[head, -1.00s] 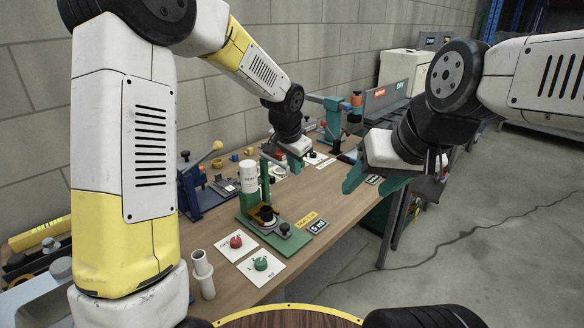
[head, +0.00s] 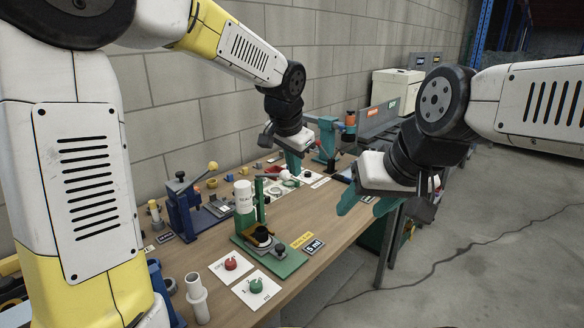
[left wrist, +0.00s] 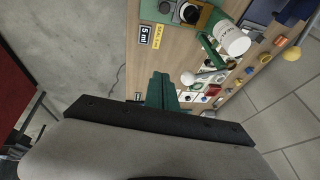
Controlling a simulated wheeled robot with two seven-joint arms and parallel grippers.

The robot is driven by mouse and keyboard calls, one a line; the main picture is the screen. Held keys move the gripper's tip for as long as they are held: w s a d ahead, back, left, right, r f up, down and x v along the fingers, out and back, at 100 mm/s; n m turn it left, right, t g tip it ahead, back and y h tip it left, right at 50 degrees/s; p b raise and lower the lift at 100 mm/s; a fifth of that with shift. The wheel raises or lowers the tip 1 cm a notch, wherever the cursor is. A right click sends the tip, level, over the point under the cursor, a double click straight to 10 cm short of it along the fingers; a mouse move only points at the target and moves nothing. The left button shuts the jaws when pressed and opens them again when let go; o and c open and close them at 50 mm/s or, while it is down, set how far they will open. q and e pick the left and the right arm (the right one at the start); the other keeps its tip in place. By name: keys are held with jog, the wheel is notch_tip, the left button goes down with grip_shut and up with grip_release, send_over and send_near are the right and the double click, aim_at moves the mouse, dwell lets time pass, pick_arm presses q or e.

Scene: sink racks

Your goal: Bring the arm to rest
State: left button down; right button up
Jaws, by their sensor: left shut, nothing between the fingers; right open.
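My left gripper (head: 290,160) is shut and empty, held above the far part of the workbench. Its teal fingers also show together in the left wrist view (left wrist: 160,92), with nothing between them. My left arm comes in from the left and bends across the top of the head view. My right gripper (head: 362,206) is open and empty, near the right edge of the bench. My right arm comes in from the right.
The bench (head: 330,226) bears a green fixture with a white bottle (head: 243,197), a blue lever press (head: 182,210), a red knob (head: 231,263), a green knob (head: 255,285) and a grey tube (head: 196,298). A block wall stands behind. Open floor (head: 480,240) lies right.

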pick_arm(q)
jog(key=s+a+r+n+t, duration=0.1)
jog(key=s+a+n, duration=0.3)
jog(key=s+a, duration=0.4)
jog(key=s+a+r+n, duration=0.2)
jog(key=s+a+n, duration=0.2)
jog(key=s+a, duration=0.5)
jog(key=s, duration=0.5)
jog(key=shift+a+n+t+h, duration=0.15)
jog(key=shift+n+t+h, duration=0.15)
jog(key=shift+t+h, duration=0.1)
